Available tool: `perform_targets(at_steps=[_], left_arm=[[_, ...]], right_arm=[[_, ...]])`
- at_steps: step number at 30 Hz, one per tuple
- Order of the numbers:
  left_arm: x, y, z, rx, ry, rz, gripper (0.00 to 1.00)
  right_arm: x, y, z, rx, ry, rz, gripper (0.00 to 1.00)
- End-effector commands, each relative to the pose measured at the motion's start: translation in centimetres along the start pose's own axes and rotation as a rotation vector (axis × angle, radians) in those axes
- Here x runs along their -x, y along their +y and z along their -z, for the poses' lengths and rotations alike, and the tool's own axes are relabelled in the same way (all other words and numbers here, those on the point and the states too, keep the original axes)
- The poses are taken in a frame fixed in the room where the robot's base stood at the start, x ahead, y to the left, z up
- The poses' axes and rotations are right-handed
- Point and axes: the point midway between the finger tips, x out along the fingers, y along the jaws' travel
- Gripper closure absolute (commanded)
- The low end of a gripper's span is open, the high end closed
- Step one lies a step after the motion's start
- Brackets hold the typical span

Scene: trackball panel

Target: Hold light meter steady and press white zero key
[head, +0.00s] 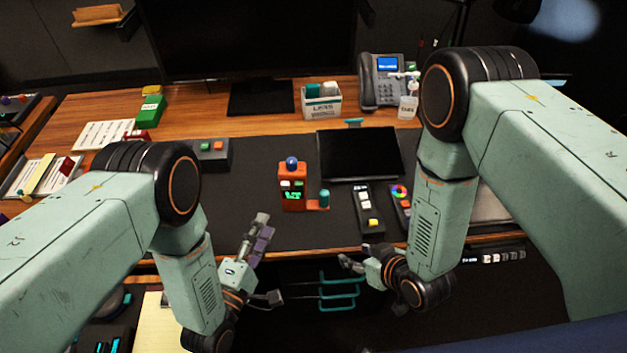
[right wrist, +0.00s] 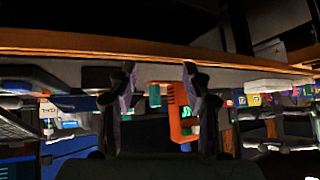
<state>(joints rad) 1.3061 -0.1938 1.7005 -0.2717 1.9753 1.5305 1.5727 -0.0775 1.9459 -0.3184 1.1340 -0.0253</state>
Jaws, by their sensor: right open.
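The orange light meter (head: 283,203) stands upright on the dark desk mat, with a blue dome (head: 292,162) on top, a green-lit display and small keys on its face. A small pale key (head: 285,185) shows above the display; its label is too small to read. My left gripper (head: 268,262) is open and empty, in front of the desk edge, left of and nearer than the meter. My right gripper (head: 352,258) is open and empty, right of and nearer than the meter. In the right wrist view the meter (right wrist: 177,112) appears beyond the open fingers (right wrist: 160,85), apart from them.
A teal-topped cylinder (head: 324,198) stands on an orange foot beside the meter. Right of it lie a black keypad (head: 366,208) and a dark tablet (head: 358,153). A grey button box (head: 212,154) stands left. Teal hooks (head: 338,292) sit below the desk edge. The mat before the meter is clear.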

Motion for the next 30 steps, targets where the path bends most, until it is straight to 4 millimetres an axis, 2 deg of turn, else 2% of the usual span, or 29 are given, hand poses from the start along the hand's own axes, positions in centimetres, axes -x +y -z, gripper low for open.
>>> perform_targets(at_steps=[1,3,6,9,12,15,20,30], left_arm=[[0.0,0.0,0.1,0.000,0.000,0.000,0.62],[-0.1,0.0,0.1,0.000,0.000,0.000,0.62],[-0.1,0.1,0.2,0.000,0.000,-0.001,0.62],[-0.1,0.1,0.3,0.000,0.000,0.000,0.62],[-0.1,0.1,0.4,-0.001,0.000,-0.001,0.62],[-0.1,0.1,0.4,-0.001,0.000,-0.001,0.62],[-0.1,0.1,0.4,-0.001,0.000,0.000,0.62],[-0.1,0.0,0.3,-0.001,0.000,0.000,0.62]], right_arm=[[-1.2,-0.5,2.3,0.032,0.085,0.028,0.51],[-2.3,-1.3,5.6,0.074,0.211,0.070,0.51],[-3.1,-2.7,10.3,0.130,0.387,0.131,0.51],[-3.0,-3.8,14.5,0.174,0.546,0.183,0.51],[-2.2,-4.5,17.4,0.202,0.669,0.222,0.51],[-1.4,-5.0,18.7,0.212,0.740,0.247,0.51],[-1.1,-5.3,19.5,0.213,0.774,0.254,0.51],[-4.3,-6.7,22.5,0.213,0.772,0.253,0.51]])
